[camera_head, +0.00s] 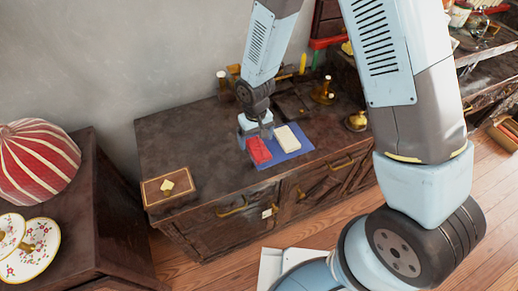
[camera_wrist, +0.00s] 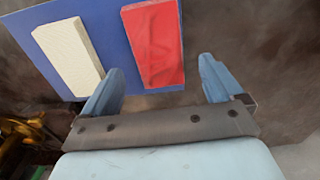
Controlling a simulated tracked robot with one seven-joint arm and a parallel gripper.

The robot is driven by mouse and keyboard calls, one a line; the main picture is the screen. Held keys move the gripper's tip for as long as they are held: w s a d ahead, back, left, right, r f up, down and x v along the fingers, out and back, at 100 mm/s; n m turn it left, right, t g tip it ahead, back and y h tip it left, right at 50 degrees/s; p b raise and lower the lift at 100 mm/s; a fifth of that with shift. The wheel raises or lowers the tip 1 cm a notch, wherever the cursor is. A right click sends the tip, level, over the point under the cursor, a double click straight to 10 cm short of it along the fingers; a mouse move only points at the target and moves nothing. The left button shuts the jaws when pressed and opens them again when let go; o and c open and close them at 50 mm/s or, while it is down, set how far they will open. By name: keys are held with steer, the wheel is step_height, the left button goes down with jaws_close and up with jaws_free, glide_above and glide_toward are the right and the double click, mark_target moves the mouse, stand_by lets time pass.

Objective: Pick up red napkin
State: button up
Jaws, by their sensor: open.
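The red napkin (camera_head: 258,150) is a folded rectangle lying on a blue mat (camera_head: 297,152) on top of the dark wooden cabinet. A cream napkin (camera_head: 287,138) lies beside it on the same mat. In the wrist view the red napkin (camera_wrist: 153,43) is just beyond my fingertips, with the cream one (camera_wrist: 68,57) to its left and the blue mat (camera_wrist: 108,25) between them. My gripper (camera_wrist: 160,88) is open, its two blue fingers apart and nothing between them. In the head view my gripper (camera_head: 256,133) hangs over the cabinet top at the napkin's far end.
A brown box (camera_head: 168,189) with a gold emblem sits at the cabinet's left front corner. Brass pieces (camera_head: 322,92) and dark trays stand behind the mat on the right. The cabinet top (camera_head: 200,140) left of my gripper is clear. A striped red dome (camera_head: 35,160) stands on the left cabinet.

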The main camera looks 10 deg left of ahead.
mark_target(257, 150)
steer(key=shift+f, duration=1.4)
steer(key=shift+c, duration=0.2)
steer(key=c, duration=1.1)
steer(key=shift+r, duration=0.15)
